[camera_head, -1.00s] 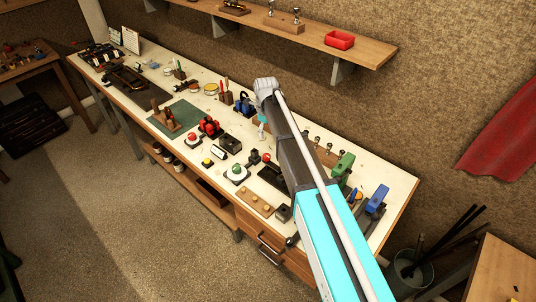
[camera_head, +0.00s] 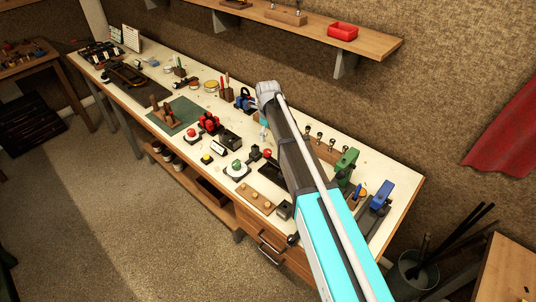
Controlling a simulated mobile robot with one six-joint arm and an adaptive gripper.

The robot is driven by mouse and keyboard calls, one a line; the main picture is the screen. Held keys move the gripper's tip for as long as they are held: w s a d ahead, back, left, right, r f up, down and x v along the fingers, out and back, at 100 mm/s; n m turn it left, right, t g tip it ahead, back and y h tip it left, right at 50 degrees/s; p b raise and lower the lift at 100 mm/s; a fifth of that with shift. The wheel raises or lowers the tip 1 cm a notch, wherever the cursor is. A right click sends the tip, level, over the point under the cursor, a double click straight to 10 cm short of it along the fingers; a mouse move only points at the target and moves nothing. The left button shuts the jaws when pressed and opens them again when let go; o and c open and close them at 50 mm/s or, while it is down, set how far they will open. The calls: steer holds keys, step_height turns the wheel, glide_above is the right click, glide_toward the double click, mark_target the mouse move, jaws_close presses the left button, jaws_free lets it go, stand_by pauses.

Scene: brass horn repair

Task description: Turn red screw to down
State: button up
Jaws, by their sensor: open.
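No part can be clearly made out as a red screw. A red vise-like device (camera_head: 208,123) stands on the middle of the workbench. A red knob (camera_head: 267,154) on a small dark fixture lies nearer, just left of my arm. My gripper (camera_head: 263,134) hangs below the bent end of my arm, above the bench, small and partly hidden by the wrist. Its fingers are too small to make out, and nothing shows held in it. It is to the right of the red device and above the red knob in the picture.
The cream workbench top (camera_head: 300,231) is crowded. A red button (camera_head: 192,132), a green button (camera_head: 236,164), a green vise (camera_head: 346,163) and a blue vise (camera_head: 380,197) stand on it. A wall shelf (camera_head: 300,24) holds a red tray (camera_head: 342,31). Floor is clear in front.

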mark_target(268, 151)
steer(key=shift+f+b, duration=4.25)
steer(key=shift+f, duration=0.25)
